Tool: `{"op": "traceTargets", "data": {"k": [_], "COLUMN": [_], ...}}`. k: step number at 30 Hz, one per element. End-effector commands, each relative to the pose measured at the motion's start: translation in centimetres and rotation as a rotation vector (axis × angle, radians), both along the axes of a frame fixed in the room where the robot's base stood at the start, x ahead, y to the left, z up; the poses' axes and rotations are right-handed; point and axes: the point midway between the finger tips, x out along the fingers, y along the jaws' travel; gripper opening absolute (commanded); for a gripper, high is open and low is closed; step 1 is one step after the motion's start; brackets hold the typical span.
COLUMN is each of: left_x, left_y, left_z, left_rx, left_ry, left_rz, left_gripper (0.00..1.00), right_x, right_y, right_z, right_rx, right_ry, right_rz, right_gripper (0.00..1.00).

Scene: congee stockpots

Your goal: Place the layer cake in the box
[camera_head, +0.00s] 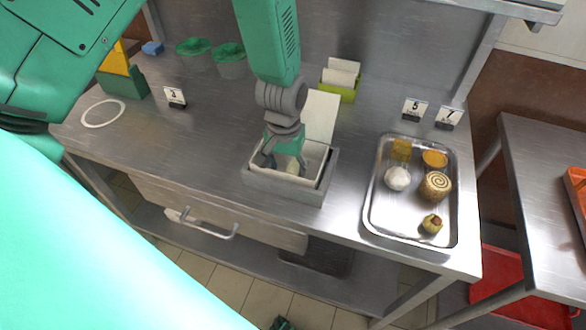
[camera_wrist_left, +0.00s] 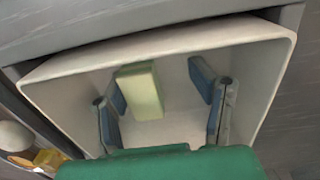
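The box (camera_head: 262,187) is a pale open box in a grey holder near the front middle of the counter. My left gripper (camera_head: 284,162) points down into it. In the left wrist view the box (camera_wrist_left: 262,62) surrounds my left gripper (camera_wrist_left: 166,92), whose fingers are spread. A pale yellow-green block (camera_wrist_left: 140,90), which looks like the layer cake, sits inside the box between the fingers. It is close to the left-hand finger, with a clear gap to the other. Whether it touches the near finger or the box floor is hard to tell. My right gripper is not seen.
A metal tray (camera_head: 371,205) to the right holds a white bun (camera_head: 397,178), a swirl roll (camera_head: 435,186), a yellow piece (camera_head: 401,149), an orange tart (camera_head: 435,159) and a small pastry (camera_head: 431,225). A green card holder (camera_head: 340,93) stands behind the box.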

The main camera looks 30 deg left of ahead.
Motion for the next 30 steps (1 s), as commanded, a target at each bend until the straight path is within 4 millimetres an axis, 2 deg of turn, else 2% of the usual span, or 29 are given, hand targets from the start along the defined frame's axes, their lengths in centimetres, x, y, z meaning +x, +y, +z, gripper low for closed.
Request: {"op": "traceTargets", "data": {"k": [9, 24, 27, 30], "left_x": [-0.2, -0.3, -0.2, -0.1], "left_y": [-0.7, -0.1, -0.2, -0.3], "left_z": [-0.2, -0.2, 0.4, 1.7], "left_rx": [0.018, 0.01, 0.013, 0.013], "left_ry": [0.01, 0.008, 0.007, 0.004], "left_rz": [0.002, 0.002, 0.002, 0.002], "left_gripper": [0.46, 0.46, 0.46, 0.46], "right_x": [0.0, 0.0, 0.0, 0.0], "right_y": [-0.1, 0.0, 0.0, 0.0], "right_z": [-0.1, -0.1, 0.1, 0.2], "right_rx": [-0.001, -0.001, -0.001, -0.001], "right_ry": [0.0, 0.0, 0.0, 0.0], "right_rz": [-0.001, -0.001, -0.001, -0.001], "right_gripper": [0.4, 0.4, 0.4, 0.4]}}
